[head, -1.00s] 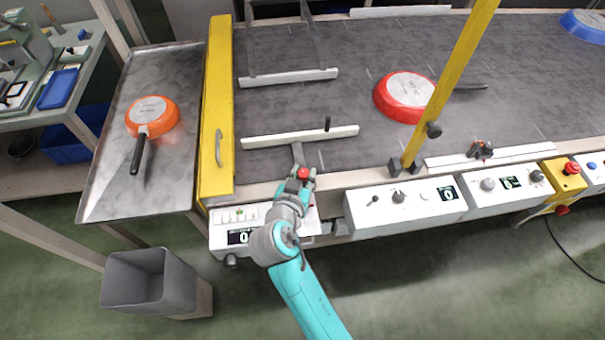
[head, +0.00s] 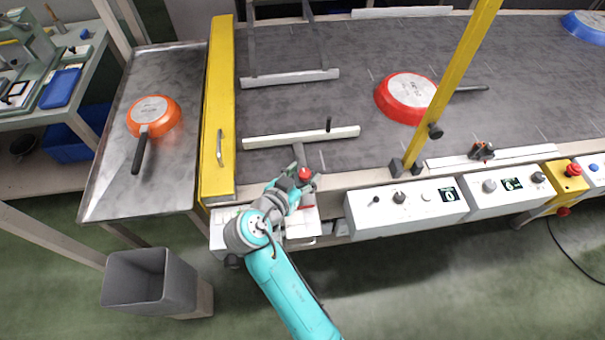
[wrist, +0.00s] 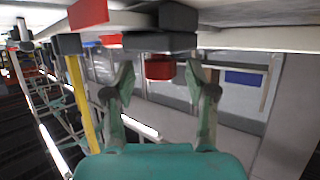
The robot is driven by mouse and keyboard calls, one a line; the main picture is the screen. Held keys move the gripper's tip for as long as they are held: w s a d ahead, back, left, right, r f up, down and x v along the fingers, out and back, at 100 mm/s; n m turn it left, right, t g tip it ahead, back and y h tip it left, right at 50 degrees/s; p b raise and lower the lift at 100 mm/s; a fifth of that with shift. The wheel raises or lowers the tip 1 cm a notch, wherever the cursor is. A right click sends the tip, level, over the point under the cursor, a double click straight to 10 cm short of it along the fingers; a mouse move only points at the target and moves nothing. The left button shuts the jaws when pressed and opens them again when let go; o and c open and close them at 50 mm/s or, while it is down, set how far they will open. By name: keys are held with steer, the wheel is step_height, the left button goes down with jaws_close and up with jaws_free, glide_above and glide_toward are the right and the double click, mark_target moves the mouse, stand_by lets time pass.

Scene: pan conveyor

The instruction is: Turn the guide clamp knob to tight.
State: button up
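The guide clamp knob (head: 305,174) is red and sits at the conveyor's near edge, at the foot of the bracket of the white guide rail (head: 285,139). In the wrist view a red knob (wrist: 159,69) shows below a dark block, between the two fingers. My gripper (head: 303,183) is at the knob in the head view and partly covers it. In the wrist view my gripper (wrist: 160,80) is open, with a visible gap between the knob and each finger. Whether the knob is tight or loose I cannot tell.
A white control box (head: 296,229) lies below my arm, partly hidden. Another control box (head: 360,215) stands to its right. A yellow post (head: 445,90) rises at right. A red pan (head: 408,97) lies on the belt. An orange pan (head: 153,114) lies on the metal side table (head: 105,190).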

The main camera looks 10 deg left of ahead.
steer(key=v, duration=1.2)
steer(key=shift+r, duration=0.1)
stand_by(0.4)
